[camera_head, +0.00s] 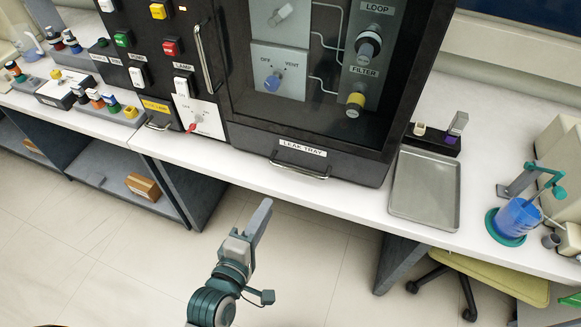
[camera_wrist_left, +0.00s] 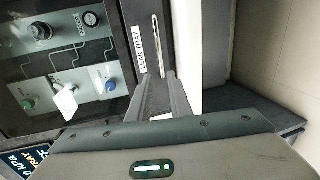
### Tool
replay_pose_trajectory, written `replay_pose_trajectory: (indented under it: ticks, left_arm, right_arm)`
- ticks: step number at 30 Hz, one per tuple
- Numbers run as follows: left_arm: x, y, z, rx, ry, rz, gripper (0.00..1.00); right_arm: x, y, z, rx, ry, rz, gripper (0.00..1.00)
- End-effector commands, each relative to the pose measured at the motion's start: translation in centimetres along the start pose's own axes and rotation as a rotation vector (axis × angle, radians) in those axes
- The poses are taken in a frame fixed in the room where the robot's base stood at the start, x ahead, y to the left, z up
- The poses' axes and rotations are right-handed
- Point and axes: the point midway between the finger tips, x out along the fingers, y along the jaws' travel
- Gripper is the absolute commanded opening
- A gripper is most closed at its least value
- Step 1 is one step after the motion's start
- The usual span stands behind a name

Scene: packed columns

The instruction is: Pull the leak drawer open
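The leak drawer (camera_head: 262,145) is the low black front under the glass-fronted cabinet, labelled LEAK TRAY, and it looks closed. Its silver bar handle (camera_head: 300,169) runs across the front below the label. In the left wrist view the handle (camera_wrist_left: 157,45) lies ahead of the fingertips, roughly in line with the gap. My left gripper (camera_head: 263,207) is in front of and below the counter edge, apart from the handle. The left wrist view shows its two fingers (camera_wrist_left: 159,76) open with nothing between them. My right gripper is in neither view.
The white counter edge (camera_head: 230,165) runs below the drawer. A metal tray (camera_head: 425,190) and a blue beaker (camera_head: 516,217) stand to the right. A small drawer handle (camera_head: 158,127) and red-tipped valve (camera_head: 192,127) are to the left. The floor before the counter is clear.

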Motion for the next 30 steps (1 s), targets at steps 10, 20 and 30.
replay_pose_trajectory:
  ticks: [10,20,30]
  left_arm:
    - [2.5,0.1,0.0,0.002,0.000,0.001,0.18]
    - [8.1,0.2,0.0,0.003,0.000,0.000,0.18]
    - [14.1,0.2,0.0,0.003,0.000,0.001,0.18]
  right_arm:
    - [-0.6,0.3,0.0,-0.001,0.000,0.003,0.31]
    - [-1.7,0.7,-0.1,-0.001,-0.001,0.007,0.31]
    - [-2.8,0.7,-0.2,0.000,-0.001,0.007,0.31]
